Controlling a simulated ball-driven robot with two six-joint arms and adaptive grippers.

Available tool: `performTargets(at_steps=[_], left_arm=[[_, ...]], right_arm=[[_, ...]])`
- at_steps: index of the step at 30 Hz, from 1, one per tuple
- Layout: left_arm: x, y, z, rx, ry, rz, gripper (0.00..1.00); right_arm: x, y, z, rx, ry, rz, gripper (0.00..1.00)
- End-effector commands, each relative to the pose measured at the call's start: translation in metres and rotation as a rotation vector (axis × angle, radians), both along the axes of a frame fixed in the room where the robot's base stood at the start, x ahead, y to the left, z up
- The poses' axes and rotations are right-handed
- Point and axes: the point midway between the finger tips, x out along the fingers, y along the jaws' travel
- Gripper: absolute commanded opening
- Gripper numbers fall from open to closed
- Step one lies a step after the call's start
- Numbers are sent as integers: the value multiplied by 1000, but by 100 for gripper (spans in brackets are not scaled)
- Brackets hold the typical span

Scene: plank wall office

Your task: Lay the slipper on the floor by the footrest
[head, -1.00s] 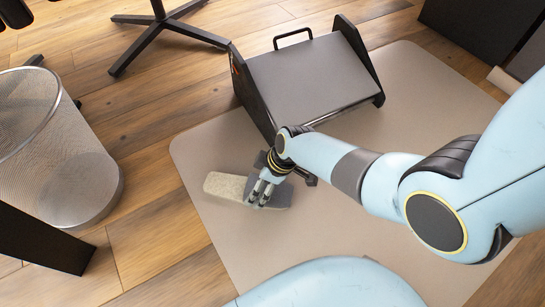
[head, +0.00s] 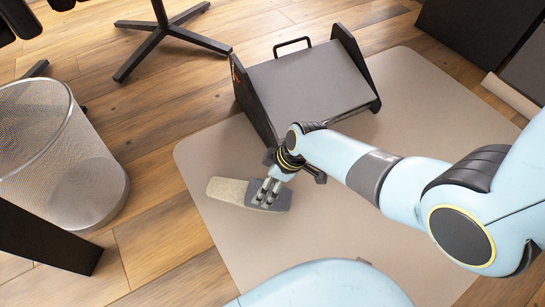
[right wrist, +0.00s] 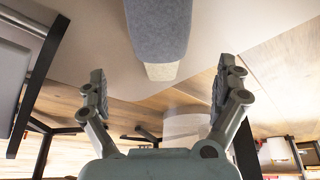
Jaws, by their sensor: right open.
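The slipper (head: 228,191), grey with a beige inside, lies on the beige floor mat just in front of the footrest's near left side. The footrest (head: 310,80) has a dark grey sloped top and black side panels. My right gripper (head: 266,196) is over the grey part of the slipper and hides some of it. In the right wrist view its fingers (right wrist: 160,85) are spread wide and empty, with the slipper (right wrist: 158,30) beyond them, apart from both. My left gripper is not in view.
A mesh bin (head: 55,150) stands on the wooden floor at the left, near a black desk leg (head: 45,238). A black chair base (head: 165,35) is behind. The mat (head: 340,220) is clear right of the slipper, below my arm.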

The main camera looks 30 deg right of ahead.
Motion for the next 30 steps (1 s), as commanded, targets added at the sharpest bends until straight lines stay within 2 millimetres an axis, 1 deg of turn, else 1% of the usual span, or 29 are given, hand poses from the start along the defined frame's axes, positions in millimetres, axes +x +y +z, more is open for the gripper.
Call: performTargets(at_steps=[1, 3, 9, 14, 20, 23, 26, 27, 29, 30], left_arm=[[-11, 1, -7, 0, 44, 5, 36], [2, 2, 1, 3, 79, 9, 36], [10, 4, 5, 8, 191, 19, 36], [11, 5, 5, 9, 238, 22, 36], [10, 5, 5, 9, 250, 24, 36], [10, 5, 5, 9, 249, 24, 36], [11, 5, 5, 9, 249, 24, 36], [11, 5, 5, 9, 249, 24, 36], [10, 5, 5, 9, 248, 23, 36], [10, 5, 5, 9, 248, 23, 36]], right_arm=[[0, -1, 5, 0, -2, 1, 100], [-1, -3, 14, 0, -4, 0, 100], [-5, -7, 26, 0, -3, -1, 100], [-7, -8, 30, 1, -2, 0, 100], [-10, -9, 29, -1, -1, -5, 100], [-27, -16, 30, -14, -11, -54, 100], [-62, -33, 40, -39, -53, -173, 100], [-78, -40, 50, -45, -82, -237, 100], [-103, -51, 72, -46, -133, -335, 100], [-118, -56, 90, -39, -171, -397, 100]])
